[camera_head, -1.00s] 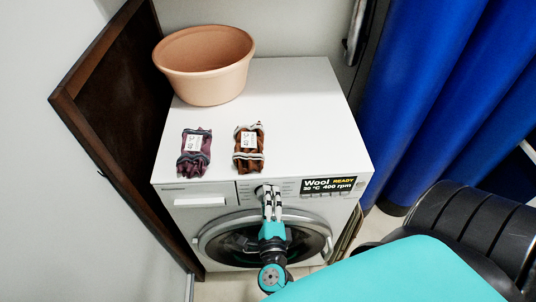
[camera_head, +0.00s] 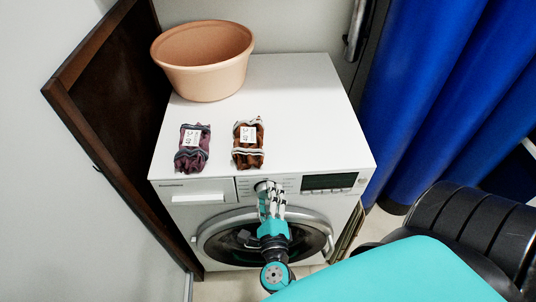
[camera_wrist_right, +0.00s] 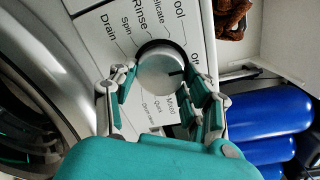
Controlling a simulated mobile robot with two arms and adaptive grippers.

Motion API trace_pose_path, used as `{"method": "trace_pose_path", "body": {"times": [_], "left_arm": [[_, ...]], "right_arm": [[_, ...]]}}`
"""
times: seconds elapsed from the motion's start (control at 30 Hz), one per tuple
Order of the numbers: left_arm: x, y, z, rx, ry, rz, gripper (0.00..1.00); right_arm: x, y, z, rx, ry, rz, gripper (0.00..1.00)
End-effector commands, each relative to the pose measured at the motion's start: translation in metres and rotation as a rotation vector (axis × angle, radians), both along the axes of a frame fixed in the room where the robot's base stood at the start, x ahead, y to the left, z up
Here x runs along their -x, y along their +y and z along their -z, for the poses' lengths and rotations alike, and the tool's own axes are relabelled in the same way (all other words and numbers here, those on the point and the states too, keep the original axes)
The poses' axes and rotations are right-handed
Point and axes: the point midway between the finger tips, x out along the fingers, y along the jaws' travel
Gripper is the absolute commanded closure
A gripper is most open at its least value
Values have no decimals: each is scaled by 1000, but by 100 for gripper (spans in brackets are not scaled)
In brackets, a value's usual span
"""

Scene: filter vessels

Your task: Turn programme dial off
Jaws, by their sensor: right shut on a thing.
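The programme dial (camera_wrist_right: 158,72) is a round light knob with a dark surround on the white front panel of the washing machine (camera_head: 315,110). Its dark mark points to the right in the right wrist view, towards the partly cut-off "Off" label. Labels such as Drain, Spin and Rinse ring it. My right gripper (camera_wrist_right: 162,82) has its fingers on either side of the dial and is shut on it; in the head view the gripper (camera_head: 269,190) hides most of the dial. The machine's display (camera_head: 329,181) is dark. My left gripper is not in view.
On the machine top stand a terracotta tub (camera_head: 203,65) and two tagged cloth bundles, one purple (camera_head: 191,158) and one brown (camera_head: 249,158). A dark wooden panel (camera_head: 110,100) stands at left, a blue curtain (camera_head: 425,90) at right. The round door is below the dial.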

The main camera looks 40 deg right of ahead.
Motion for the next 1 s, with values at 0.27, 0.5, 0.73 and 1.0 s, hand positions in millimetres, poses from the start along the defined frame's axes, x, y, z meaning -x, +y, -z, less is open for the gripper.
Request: {"method": "trace_pose_path", "body": {"times": [0.27,0.5,0.73,1.0], "left_arm": [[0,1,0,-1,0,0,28],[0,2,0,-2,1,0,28],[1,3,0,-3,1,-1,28],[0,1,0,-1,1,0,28]], "right_arm": [[0,0,1,0,2,0,29],[0,0,0,1,1,1,27],[16,9,0,0,4,0,27],[67,37,-3,0,7,0,27]]}}
